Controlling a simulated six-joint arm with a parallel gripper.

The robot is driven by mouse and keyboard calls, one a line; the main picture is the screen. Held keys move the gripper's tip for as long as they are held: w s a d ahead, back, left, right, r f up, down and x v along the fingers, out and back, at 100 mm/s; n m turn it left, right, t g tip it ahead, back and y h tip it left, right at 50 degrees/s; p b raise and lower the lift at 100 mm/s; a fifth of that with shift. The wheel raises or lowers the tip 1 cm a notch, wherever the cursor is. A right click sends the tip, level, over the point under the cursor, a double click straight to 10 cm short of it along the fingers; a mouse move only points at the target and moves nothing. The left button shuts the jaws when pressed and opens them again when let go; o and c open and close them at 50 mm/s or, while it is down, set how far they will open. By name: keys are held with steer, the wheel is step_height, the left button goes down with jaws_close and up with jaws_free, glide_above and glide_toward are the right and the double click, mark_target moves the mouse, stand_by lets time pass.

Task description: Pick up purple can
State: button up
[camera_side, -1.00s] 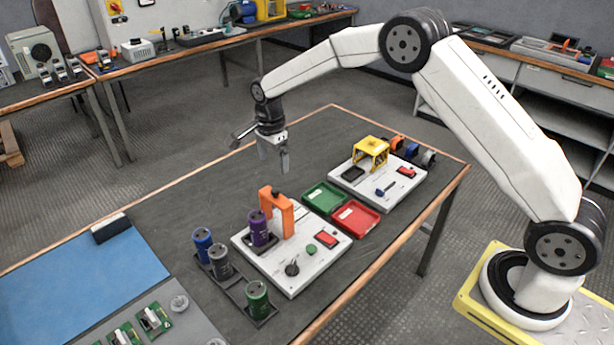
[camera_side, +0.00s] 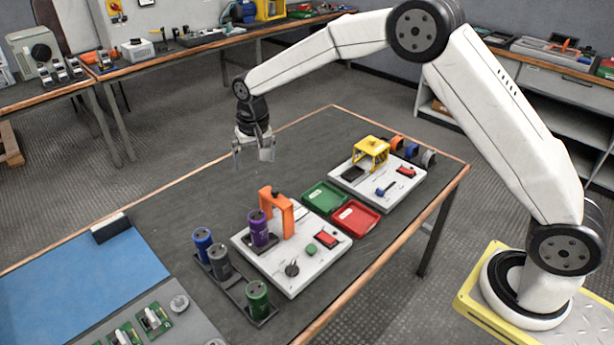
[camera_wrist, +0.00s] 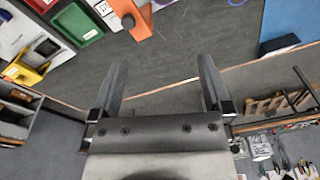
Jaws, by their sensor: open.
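The purple can (camera_side: 258,229) stands upright on the near white board (camera_side: 296,276), in front of an orange arch (camera_side: 277,209). My gripper (camera_side: 254,157) is open and empty, above the table and up beyond the can in the side view, well apart from it. In the wrist view my gripper's two fingers (camera_wrist: 160,82) are spread with only the dark table and floor between them. An orange part (camera_wrist: 137,20) shows at the top of the wrist view; I cannot make out the purple can there.
A rack (camera_side: 234,288) holds a blue, a grey and a green can left of the board. A green bin (camera_side: 324,197) and a red bin (camera_side: 355,217) lie between the boards. A yellow frame (camera_side: 371,151) stands on the far board.

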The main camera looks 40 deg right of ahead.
steer(key=a+n, duration=0.1)
steer(key=n, duration=0.2)
glide_above(257, 216)
steer(key=shift+n, duration=0.3)
steer(key=f, duration=1.1)
steer(key=shift+s+f, duration=0.35)
steer(key=shift+f, duration=0.5)
steer(key=shift+w+f, duration=0.2)
steer(key=shift+f, duration=1.05)
steer(key=shift+w+f, duration=0.2)
steer(key=shift+f, duration=1.1)
steer(key=shift+w+f, duration=0.15)
steer(key=shift+f, duration=1.1)
